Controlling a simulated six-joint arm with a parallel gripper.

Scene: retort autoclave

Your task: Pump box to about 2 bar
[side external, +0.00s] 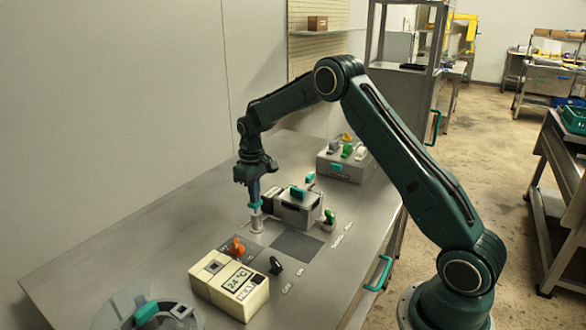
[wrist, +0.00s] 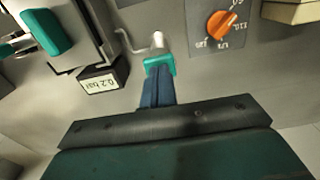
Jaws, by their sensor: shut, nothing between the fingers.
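The box (side external: 299,208) is a grey metal case with a teal handle on its lid, standing on the steel bench; part of it shows at upper left in the wrist view (wrist: 75,30). A small gauge (wrist: 101,82) beside it reads 0.2 bar. A pump (side external: 257,222) with a pale cylinder and a teal handle (wrist: 159,63) stands just left of the box. My gripper (side external: 255,194) points down, its blue fingers shut and empty. The fingertips are at the teal pump handle, above or touching it; I cannot tell which.
An orange knob (side external: 237,247) on a dial plate and a cream unit (side external: 230,285) reading about 24 °C stand nearer the camera. A black knob (side external: 276,265) and a green valve (side external: 329,219) are close by. A grey case (side external: 346,163) with coloured levers stands behind.

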